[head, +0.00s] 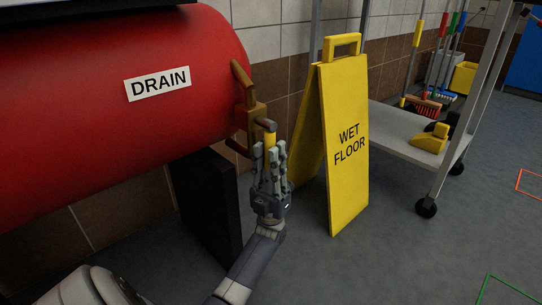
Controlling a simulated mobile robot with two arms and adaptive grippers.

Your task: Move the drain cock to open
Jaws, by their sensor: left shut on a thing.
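The drain cock (250,112) is a brass-coloured valve with a brown-tipped handle. It is fixed to the end of a red tank (110,100) that carries a white DRAIN label (157,83). A yellow lever part (269,137) hangs down from the cock. My left gripper (270,168) reaches up from below and is shut on this yellow lever, its grey fingers around the lower part. The lever's lower end is hidden by the fingers. My right gripper is not in view.
A yellow WET FLOOR sign (347,143) stands close to the right of my left gripper. A dark support (210,205) holds the tank. A grey wheeled cart (400,130) stands behind the sign.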

